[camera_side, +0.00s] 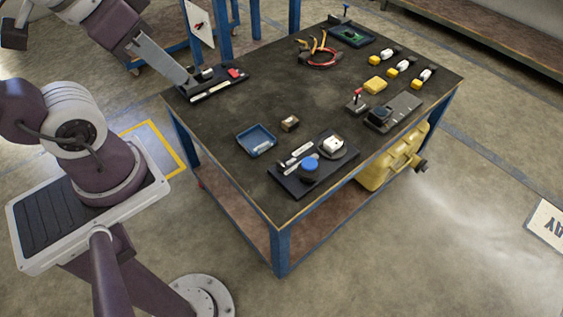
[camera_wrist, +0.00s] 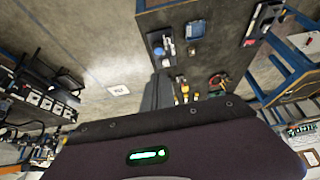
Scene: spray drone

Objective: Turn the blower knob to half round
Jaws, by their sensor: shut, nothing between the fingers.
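A blue round knob (camera_side: 309,165) stands on a black panel (camera_side: 287,183) near the table's front corner. A dark knob-like block (camera_side: 378,113) sits on a grey-black panel (camera_side: 402,107) at the right, beside a small red-tipped lever (camera_side: 357,95). I cannot tell from any label which one is the blower knob. My gripper (camera_side: 188,80) is shut and empty, near the table's left corner, apart from both. Its grey fingers (camera_wrist: 157,90) show in the wrist view, where the black panel (camera_wrist: 155,42) is small and far away.
The dark table (camera_side: 245,105) holds a blue tray (camera_side: 256,140), a small brown box (camera_side: 290,123), a white piece (camera_side: 333,145), pliers with a red cable (camera_side: 320,53), and several yellow-white parts. A black rack with a red item (camera_side: 236,73) lies near my gripper. The table's middle is clear.

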